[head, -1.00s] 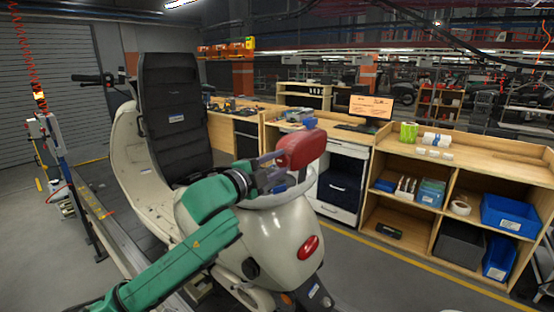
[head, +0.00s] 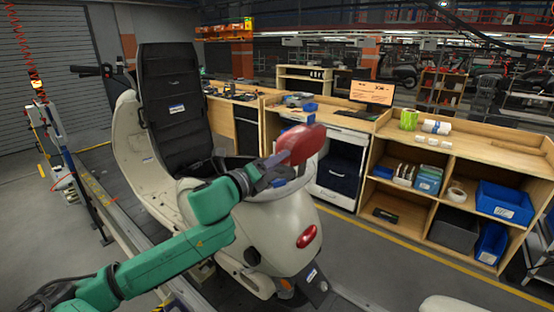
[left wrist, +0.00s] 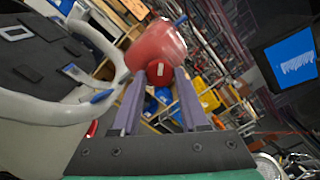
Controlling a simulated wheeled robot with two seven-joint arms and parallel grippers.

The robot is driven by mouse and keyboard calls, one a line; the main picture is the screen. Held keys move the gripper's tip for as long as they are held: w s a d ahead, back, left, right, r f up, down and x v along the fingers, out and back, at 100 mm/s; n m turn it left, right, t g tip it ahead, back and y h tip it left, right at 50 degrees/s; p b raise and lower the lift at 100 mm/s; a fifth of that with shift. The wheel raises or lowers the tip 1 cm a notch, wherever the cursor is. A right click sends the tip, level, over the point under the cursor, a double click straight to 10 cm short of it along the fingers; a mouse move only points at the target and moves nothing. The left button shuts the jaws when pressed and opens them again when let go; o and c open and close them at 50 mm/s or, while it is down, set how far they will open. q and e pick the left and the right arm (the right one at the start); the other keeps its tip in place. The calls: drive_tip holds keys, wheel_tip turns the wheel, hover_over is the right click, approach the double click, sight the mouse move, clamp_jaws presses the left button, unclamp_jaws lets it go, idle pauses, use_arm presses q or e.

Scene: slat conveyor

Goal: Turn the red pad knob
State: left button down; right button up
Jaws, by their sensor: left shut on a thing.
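The red pad (head: 302,143) sits above the rear of a cream scooter (head: 265,225), tilted with its right end higher. In the left wrist view, the red pad (left wrist: 155,45) is beyond my fingertips, with a small round red knob (left wrist: 158,73) on its near side. My left gripper (head: 276,162) reaches it from the left. In the left wrist view, my left gripper's purple fingers (left wrist: 158,82) stand on either side of the knob and are shut on it. The knob is mostly hidden in the head view. My right gripper is not in view.
The scooter's black seat (head: 175,110) stands raised at the left. A wooden shelf (head: 372,165) with blue bins (head: 503,200) and a workbench line the back right.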

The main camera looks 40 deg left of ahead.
use_arm(q)
drive_tip(key=shift+m, duration=3.8)
drive_tip(key=shift+c, duration=2.1)
unclamp_jaws()
drive_tip(key=shift+a, duration=0.1)
